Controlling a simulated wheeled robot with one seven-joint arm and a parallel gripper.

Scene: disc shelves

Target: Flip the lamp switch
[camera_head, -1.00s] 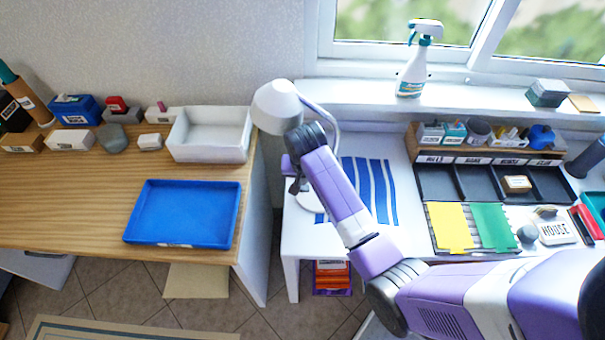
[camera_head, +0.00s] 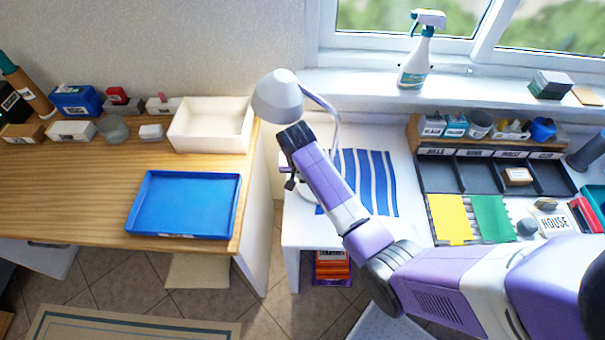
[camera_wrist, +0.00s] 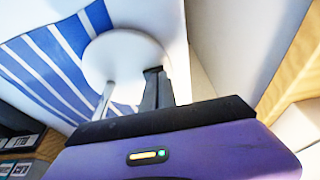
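The white desk lamp (camera_head: 277,98) stands at the left end of the white desk, its shade tipped left and its thin curved stem behind my arm. Its round white base (camera_wrist: 118,52) shows in the wrist view, with the stem (camera_wrist: 105,100) rising from it. My gripper (camera_head: 290,185) points down over the base, below the shade. In the wrist view its dark fingers (camera_wrist: 155,88) are close together, with nothing seen between them, and their tips overlap the edge of the base. I cannot see the lamp switch; whether the fingers touch it is unclear.
A blue-and-white striped cloth (camera_head: 372,185) lies right of the base. The wooden table (camera_head: 80,205) with a blue tray (camera_head: 185,203) and a white bin (camera_head: 212,125) stands left, across a narrow gap. A spray bottle (camera_head: 416,60) stands on the sill.

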